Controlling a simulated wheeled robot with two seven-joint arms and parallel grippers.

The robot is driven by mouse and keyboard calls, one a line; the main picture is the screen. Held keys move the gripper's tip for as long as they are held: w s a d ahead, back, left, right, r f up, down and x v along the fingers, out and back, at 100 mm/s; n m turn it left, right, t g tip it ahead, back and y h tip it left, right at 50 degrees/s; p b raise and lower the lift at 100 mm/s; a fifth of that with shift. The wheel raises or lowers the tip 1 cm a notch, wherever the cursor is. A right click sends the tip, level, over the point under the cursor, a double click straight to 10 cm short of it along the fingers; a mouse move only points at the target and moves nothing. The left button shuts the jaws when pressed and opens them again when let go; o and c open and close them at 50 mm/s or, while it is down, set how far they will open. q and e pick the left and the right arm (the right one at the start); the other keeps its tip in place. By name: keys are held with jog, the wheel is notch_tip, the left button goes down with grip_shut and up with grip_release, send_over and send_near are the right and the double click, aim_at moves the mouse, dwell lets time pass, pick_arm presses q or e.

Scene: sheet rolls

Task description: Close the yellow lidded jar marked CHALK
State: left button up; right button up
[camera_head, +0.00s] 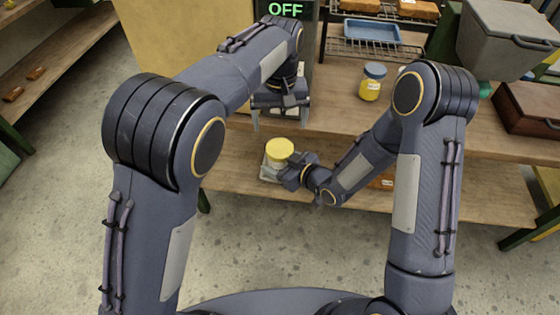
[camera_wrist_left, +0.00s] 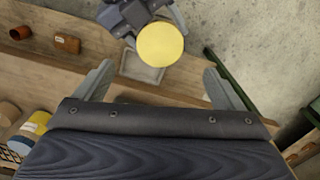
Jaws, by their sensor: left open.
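A jar with a round yellow lid (camera_head: 279,150) stands over a small grey tray on the lower shelf. I see the lid from above in the left wrist view (camera_wrist_left: 161,45); it covers the mouth and most of the body, and no CHALK mark is readable. My left gripper (camera_head: 281,122) is open and empty, above the jar, its two fingers (camera_wrist_left: 158,84) apart in the left wrist view. My right gripper (camera_head: 287,171) is at the jar's side, with fingers on both sides under the lid; whether they touch the jar is hidden.
The grey tray (camera_wrist_left: 135,70) lies under the jar. A blue-lidded yellow jar (camera_head: 371,82) stands on the upper bench, near a rack with a blue tray (camera_head: 371,32). A grey bin (camera_head: 507,35) and a brown case (camera_head: 528,107) are at right. The bench edge is close to my left gripper.

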pick_arm(q)
notch_tip(320, 180, up, 3)
dwell(0.4)
jog(key=s+a+r+h, duration=0.1)
jog(key=s+a+h, duration=0.15)
jog(key=a, duration=0.45)
jog(key=s+a+r+n+t+h, duration=0.1)
jog(key=s+a+r, duration=0.1)
jog(key=s+a, duration=0.35)
jog(key=s+a+r+h, duration=0.1)
jog(key=s+a, duration=0.1)
jog(key=a, duration=0.6)
jog(key=s+a+f+t, duration=0.2)
jog(key=s+f, duration=0.1)
jog(key=s, duration=0.5)
jog(key=s+a+f+t, duration=0.2)
jog(key=s+f, duration=0.1)
jog(key=s, duration=0.6)
jog(key=shift+s+a+t+y, duration=0.2)
jog(key=shift+a+t+y, duration=0.1)
jog(key=shift+y, duration=0.05)
